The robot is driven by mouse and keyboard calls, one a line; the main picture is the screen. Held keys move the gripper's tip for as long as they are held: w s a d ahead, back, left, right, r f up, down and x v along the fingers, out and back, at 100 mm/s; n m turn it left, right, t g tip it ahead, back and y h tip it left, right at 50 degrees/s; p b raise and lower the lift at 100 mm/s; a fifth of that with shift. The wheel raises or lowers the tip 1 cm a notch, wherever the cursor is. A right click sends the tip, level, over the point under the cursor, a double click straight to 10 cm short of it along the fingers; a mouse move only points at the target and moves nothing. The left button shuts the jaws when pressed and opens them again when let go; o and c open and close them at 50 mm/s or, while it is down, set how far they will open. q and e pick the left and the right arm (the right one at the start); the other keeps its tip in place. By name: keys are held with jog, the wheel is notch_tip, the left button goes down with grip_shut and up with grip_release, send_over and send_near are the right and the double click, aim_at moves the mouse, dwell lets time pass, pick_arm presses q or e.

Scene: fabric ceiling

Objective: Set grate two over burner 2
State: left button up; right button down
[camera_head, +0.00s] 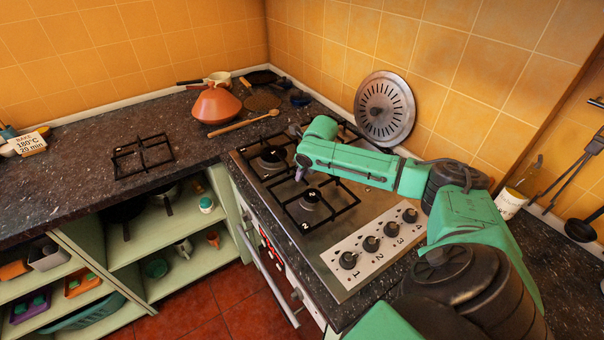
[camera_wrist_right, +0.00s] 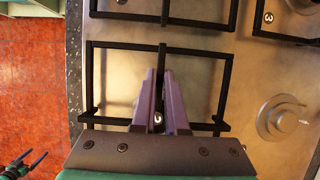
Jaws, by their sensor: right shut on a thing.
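Grate two (camera_head: 334,213) is a black rectangular frame with cross bars. In the head view it surrounds burner 2 (camera_head: 310,198), and I cannot tell whether it rests on the cooktop or is slightly above. My right gripper (camera_head: 300,172) is at its far left side. In the right wrist view, the purple fingers (camera_wrist_right: 162,100) are shut on the middle bar of the grate (camera_wrist_right: 90,85). The fingers hide what lies under them. My left gripper (camera_wrist_right: 28,163) seems to show small at the lower left of the wrist view, its two dark fingers apart.
Another grate (camera_head: 276,162) lies over the far left burner. A loose grate (camera_head: 143,157) is on the dark counter. A round metal lid (camera_head: 385,108) leans on the wall. Knobs (camera_head: 371,243) line the near right cooktop. My right arm covers the right burners.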

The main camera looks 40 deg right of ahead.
jog(key=shift+f, duration=0.25)
jog(key=c, duration=0.9)
grip_release()
jog(key=shift+o, duration=0.5)
jog(key=o, duration=0.5)
jog(key=shift+r, duration=0.1)
notch_tip(320, 180, up, 7)
jog(key=p, duration=0.8)
